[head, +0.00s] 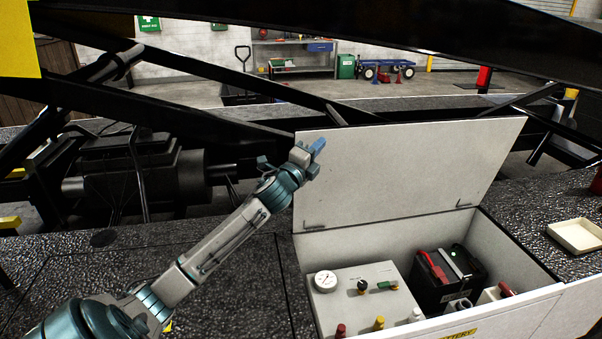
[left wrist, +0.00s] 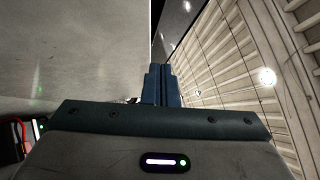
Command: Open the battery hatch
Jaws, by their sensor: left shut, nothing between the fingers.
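The battery hatch lid (head: 405,170) is a flat white panel standing raised, leaning back on its rear hinges. The compartment below is open. It holds a black battery (head: 447,278) with a red part on it, and a light box with a round gauge (head: 326,281). My left gripper (head: 317,147) is at the upper left edge of the lid, fingers shut; whether it touches the lid I cannot tell. In the left wrist view the shut fingers (left wrist: 162,85) show beside the pale lid (left wrist: 75,50). My right gripper is not in view.
Dark beams (head: 400,25) cross above and behind the lid. A dark textured deck (head: 225,285) surrounds the compartment. A shallow cream tray (head: 577,236) lies on the deck at right. Machinery (head: 150,175) stands behind my left arm.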

